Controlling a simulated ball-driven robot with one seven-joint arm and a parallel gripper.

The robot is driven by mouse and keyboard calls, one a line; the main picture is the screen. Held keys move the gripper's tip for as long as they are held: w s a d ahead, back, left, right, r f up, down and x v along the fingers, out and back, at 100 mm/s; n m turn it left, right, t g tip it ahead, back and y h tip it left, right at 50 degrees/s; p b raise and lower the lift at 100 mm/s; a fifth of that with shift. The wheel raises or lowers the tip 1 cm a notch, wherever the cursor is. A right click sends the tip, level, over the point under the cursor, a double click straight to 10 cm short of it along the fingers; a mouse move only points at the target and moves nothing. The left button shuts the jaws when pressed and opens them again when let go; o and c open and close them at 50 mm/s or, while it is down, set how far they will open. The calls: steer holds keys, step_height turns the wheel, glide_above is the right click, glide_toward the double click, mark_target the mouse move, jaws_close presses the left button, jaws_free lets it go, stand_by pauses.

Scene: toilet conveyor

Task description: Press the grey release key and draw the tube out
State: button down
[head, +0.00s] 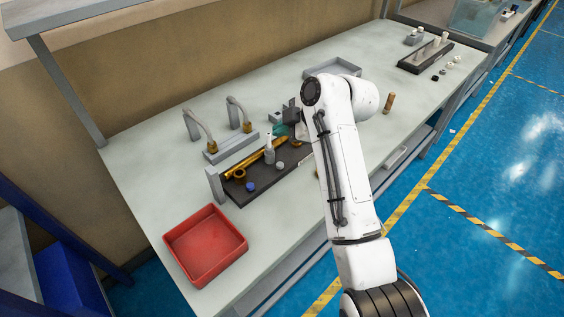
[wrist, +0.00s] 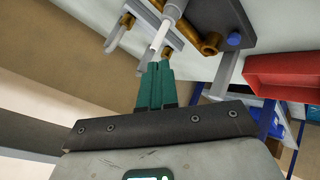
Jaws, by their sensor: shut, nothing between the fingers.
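My gripper (head: 281,130) has teal fingers, which are closed together and empty above the dark tray; the arm hides part of this area. In the wrist view the closed fingers (wrist: 156,82) point up at a grey-and-white upright piece (wrist: 160,36) with a narrow white end, with a small gap seeming to lie between them. In the head view this piece (head: 269,152) stands on the dark tray (head: 238,196), left of my gripper. I cannot tell whether it is the tube. No grey release key can be made out for certain.
Brass pipes (head: 240,171), a blue cap (head: 250,187) and a white cap (head: 280,166) lie on the tray. Bent metal spouts (head: 194,124) stand behind. A red bin (head: 205,245) sits front left. A brown cylinder (head: 389,102) stands right of my arm. The bench between has free room.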

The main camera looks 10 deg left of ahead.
mark_target(280, 166)
steer(key=shift+f, duration=0.15)
step_height(280, 166, down, 9)
steer(key=b, duration=0.6)
steer(key=shift+r, duration=0.2)
stand_by(1.8)
steer(key=shift+f, duration=0.4)
steer(key=shift+f+b, duration=0.6)
steer(key=shift+b, duration=0.05)
stand_by(0.6)
stand_by(0.4)
steer(key=shift+d+r+p, duration=0.1)
steer(key=shift+r+p, duration=0.6)
steer(key=shift+r, duration=0.35)
